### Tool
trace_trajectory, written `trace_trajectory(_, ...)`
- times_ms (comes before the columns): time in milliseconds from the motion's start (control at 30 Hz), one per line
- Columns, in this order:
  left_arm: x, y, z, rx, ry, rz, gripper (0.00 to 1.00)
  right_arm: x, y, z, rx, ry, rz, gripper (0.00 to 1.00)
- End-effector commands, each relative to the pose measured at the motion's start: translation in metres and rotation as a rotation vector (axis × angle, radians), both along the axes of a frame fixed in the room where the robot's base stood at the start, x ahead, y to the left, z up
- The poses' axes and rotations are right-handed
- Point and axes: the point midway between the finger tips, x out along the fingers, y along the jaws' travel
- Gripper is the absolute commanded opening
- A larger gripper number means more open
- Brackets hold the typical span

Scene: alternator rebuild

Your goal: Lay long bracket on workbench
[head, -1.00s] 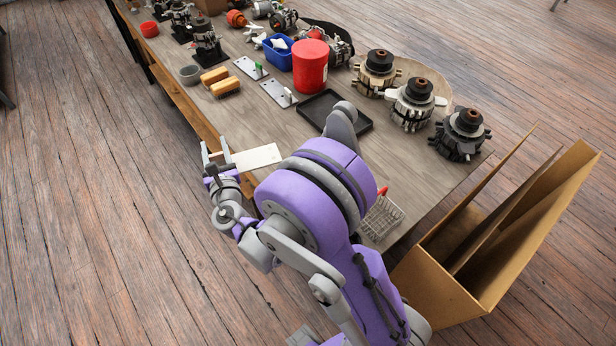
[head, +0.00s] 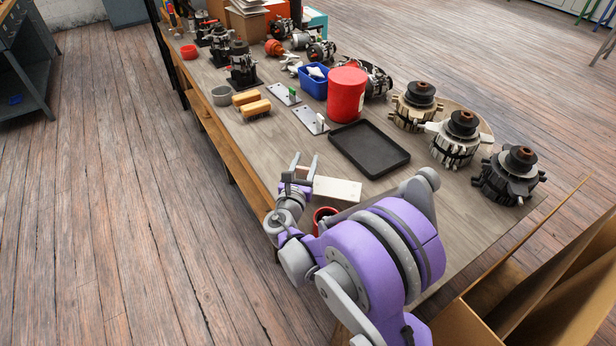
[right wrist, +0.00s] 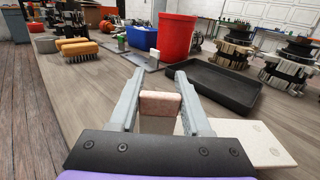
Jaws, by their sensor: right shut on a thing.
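My right gripper (head: 304,161) is over the left edge of the workbench (head: 287,143). In the right wrist view its two fingers (right wrist: 160,76) are shut on an upright, pinkish-topped end of a pale piece. I take this piece for the long bracket (head: 338,190). Its flat off-white part sticks out to the right of the gripper in the head view, and it also shows at the lower right of the right wrist view (right wrist: 255,145). My gripper hides the join between the two parts. I cannot tell whether the bracket touches the bench. My left gripper is not in view.
A black tray (head: 369,149) lies just beyond the bracket, with a red canister (head: 346,95) behind it. Two metal plates (head: 309,121), brushes (head: 255,107) and a blue bin (head: 313,84) stand farther back. A red-rimmed cup (head: 323,213) sits close to my arm. Bare bench lies left of the tray.

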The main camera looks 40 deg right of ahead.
Motion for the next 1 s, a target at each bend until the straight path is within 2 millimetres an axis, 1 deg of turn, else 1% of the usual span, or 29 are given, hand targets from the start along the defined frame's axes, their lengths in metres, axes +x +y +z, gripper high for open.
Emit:
trace_trajectory(167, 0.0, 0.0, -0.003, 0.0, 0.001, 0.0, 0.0, 0.0, 0.0, -0.013, -0.003, 0.001, 0.0, 0.0)
trace_trajectory(300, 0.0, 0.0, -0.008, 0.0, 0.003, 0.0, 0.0, 0.0, 0.0, -0.032, -0.003, 0.001, 0.0, 0.0)
trace_trajectory(367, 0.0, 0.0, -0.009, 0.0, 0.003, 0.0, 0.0, 0.0, 0.0, -0.038, -0.003, 0.001, 0.001, 0.0)
trace_trajectory(633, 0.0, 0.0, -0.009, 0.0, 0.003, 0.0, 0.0, 0.0, 0.0, -0.039, -0.003, 0.001, 0.001, 0.0)
trace_trajectory(733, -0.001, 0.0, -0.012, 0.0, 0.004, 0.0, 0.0, 0.0, 0.0, -0.041, -0.003, 0.001, 0.001, 0.0)
trace_trajectory(767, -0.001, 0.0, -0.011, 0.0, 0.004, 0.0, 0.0, 0.0, 0.0, -0.042, 0.0, 0.0, 0.001, 0.51)
trace_trajectory(900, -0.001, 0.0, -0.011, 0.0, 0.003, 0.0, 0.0, 0.0, 0.0, -0.041, 0.0, 0.0, 0.001, 0.77)
trace_trajectory(1000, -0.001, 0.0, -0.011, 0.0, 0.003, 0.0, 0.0, 0.0, 0.0, -0.041, 0.0, 0.0, 0.001, 0.78)
